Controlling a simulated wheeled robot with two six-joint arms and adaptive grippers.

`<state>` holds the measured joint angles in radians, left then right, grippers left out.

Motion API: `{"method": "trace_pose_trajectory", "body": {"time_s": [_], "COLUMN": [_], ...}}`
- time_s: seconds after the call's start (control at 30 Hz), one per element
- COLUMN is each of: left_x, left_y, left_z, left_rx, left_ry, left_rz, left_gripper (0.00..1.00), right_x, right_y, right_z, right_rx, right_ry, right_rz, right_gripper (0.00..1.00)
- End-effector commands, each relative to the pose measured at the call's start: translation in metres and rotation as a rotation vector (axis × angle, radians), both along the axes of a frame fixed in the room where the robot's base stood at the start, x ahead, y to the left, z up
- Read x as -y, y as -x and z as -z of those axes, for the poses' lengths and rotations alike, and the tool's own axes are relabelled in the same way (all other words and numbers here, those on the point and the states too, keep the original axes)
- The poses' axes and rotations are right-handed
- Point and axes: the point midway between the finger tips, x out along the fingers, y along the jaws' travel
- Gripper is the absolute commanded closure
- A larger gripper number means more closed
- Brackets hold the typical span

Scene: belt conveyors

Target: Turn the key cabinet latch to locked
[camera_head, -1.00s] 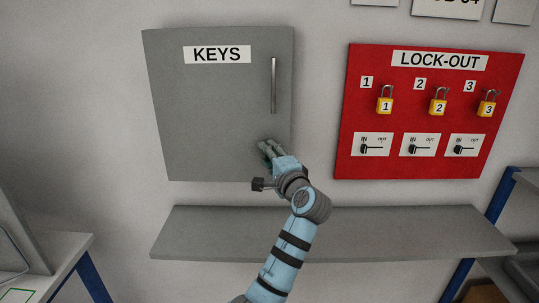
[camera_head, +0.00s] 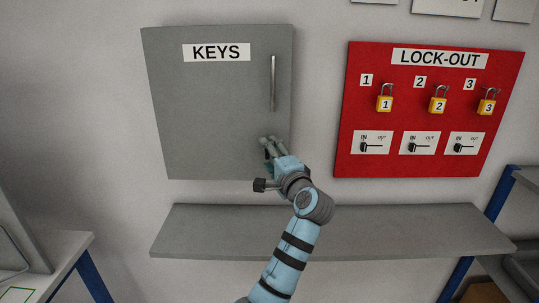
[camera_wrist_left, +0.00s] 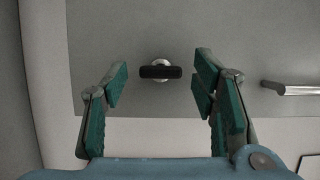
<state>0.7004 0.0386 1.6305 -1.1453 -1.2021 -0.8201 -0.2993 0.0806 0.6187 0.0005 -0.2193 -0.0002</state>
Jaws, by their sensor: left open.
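The grey key cabinet (camera_head: 215,115) hangs on the wall with its door shut and a KEYS label at the top. My left gripper (camera_head: 268,148) is in front of the door's lower right part and hides the latch in the head view. In the left wrist view the latch (camera_wrist_left: 160,72) is a black bar on a round silver base, lying in line with the door handle's length. My left gripper (camera_wrist_left: 161,84) is open there, one finger to each side of the latch, with visible gaps. Its fingers do not appear to touch the latch. My right gripper is out of view.
The upright bar handle (camera_head: 273,83) is above the gripper on the door. A red lock-out board (camera_head: 400,125) with yellow padlocks and small switches hangs to the right. A bare grey shelf (camera_head: 400,232) runs below the cabinet, behind my left arm.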

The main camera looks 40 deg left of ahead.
Motion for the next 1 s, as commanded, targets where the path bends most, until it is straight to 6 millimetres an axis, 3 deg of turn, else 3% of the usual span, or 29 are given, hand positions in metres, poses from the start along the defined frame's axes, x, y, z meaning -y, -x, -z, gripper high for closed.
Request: {"method": "trace_pose_trajectory", "body": {"time_s": [0.3,0.83,0.93,1.0], "left_x": [0.053,0.056,0.054,0.052], "left_y": [0.030,0.032,0.035,0.043], "left_z": [0.001,0.001,0.018,0.053], "left_rx": [0.000,-0.001,0.000,0.004], "left_ry": [0.004,0.002,0.040,0.125], "left_rz": [0.001,-0.001,0.010,0.034], "left_gripper": [0.47,0.47,0.47,0.47], "right_x": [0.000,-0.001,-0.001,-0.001], "right_y": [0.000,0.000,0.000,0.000], "right_z": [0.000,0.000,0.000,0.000], "right_rx": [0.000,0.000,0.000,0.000], "right_ry": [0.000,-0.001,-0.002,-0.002], "right_rz": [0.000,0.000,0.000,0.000], "right_gripper": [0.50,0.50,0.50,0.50]}}
